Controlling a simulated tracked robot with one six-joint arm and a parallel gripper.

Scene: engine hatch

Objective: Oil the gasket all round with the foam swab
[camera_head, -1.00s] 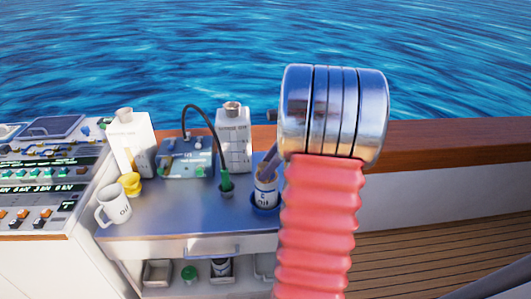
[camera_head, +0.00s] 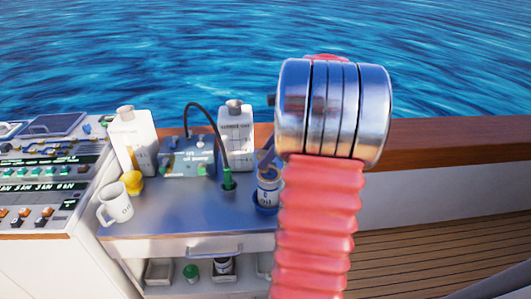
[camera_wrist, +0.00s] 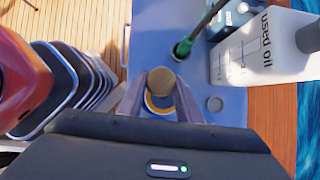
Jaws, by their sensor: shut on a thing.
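My gripper (camera_wrist: 159,103) points down over the worktop, its two pale fingers closed on a tan, round-ended piece (camera_wrist: 160,80) that looks like the top of the foam swab. Its lower part is hidden. Below it a yellow and white ring shows, apparently the mouth of the oil tin. In the head view the tin labelled OIL (camera_head: 268,188) stands in a blue holder at the worktop's right end, with my finger tips just above it, partly behind my arm. Whether the swab is inside the tin, I cannot tell. The gasket is not in view.
The blue worktop (camera_head: 185,216) carries a used oil jug (camera_head: 236,140), another white jug (camera_head: 131,142), an oil pump box (camera_head: 187,162) with a black hose to a green fitting (camera_head: 228,180), a yellow cup (camera_head: 132,182) and a white mug (camera_head: 115,205). A control console (camera_head: 45,185) stands left.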

